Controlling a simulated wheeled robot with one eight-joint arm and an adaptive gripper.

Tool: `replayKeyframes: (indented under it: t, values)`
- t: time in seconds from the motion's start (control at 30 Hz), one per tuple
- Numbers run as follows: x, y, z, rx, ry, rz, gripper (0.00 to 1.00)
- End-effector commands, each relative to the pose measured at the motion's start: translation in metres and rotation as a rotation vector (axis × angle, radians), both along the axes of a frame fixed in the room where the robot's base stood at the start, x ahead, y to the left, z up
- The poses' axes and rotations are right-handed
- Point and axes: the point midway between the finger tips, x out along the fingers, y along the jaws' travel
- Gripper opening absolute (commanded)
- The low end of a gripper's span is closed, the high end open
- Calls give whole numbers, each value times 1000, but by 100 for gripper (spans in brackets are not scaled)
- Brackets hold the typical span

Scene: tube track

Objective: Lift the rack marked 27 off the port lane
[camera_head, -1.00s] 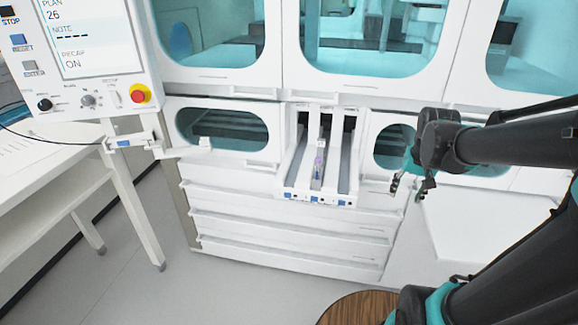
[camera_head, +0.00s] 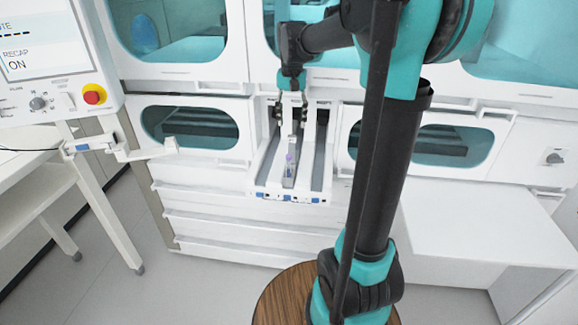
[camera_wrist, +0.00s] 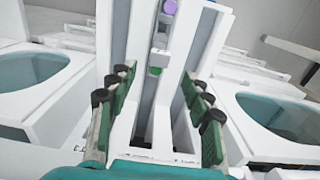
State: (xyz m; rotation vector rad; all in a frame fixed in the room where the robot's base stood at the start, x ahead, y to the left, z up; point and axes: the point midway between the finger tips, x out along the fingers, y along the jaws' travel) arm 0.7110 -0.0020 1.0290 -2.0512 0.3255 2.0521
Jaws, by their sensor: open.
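A narrow grey rack (camera_head: 289,174) with a purple-capped tube lies in the middle lane of the white three-lane track (camera_head: 262,178). My gripper (camera_head: 290,108) is open at the rear of the track. In the wrist view my gripper (camera_wrist: 157,76) has its fingers on either side of the middle lane, apart from the rack.
White cabinet fronts with teal windows (camera_head: 190,128) flank the track. A control panel with a red button (camera_head: 94,95) stands at the left, with a white bracket (camera_head: 125,150) below it. A white ledge (camera_head: 470,225) is at the right. My arm hides part of the cabinet.

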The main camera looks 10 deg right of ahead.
Motion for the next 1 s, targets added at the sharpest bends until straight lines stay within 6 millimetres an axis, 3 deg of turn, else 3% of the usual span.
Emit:
replayKeyframes:
  t: [0.23,0.53,0.8,1.0]
  values:
    - [0,0,-45,0,0,0,50]
    - [-1,1,-66,0,0,1,50]
    - [-4,2,-103,0,0,0,50]
    - [-4,2,-111,0,0,0,50]
